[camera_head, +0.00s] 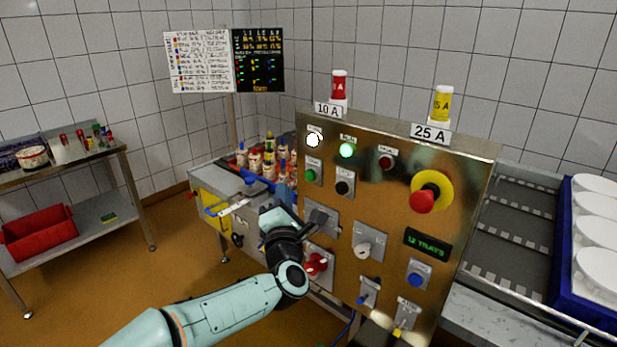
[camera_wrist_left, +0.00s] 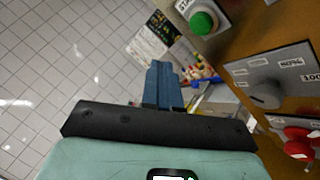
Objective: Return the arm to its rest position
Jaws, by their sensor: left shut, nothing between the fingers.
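My left arm (camera_head: 225,306) reaches in from the bottom left of the head view toward the brass control panel (camera_head: 385,155). My left gripper (camera_head: 268,222) is in front of the panel's left edge, beside a grey rotary switch (camera_head: 320,216) and above a red rotary knob (camera_head: 316,264). In the left wrist view the blue fingers (camera_wrist_left: 164,85) are together and hold nothing. There the grey switch (camera_wrist_left: 266,92) and the red knob (camera_wrist_left: 300,143) lie to the right of the fingers. My right gripper is not in view.
The panel also carries a lit green lamp (camera_head: 347,150) and a red emergency button (camera_head: 424,199). A conveyor (camera_head: 520,220) and a blue crate (camera_head: 567,270) of white moulds are at right. A steel table (camera_head: 125,190) with a red bin (camera_head: 38,232) stands at left, with open floor between.

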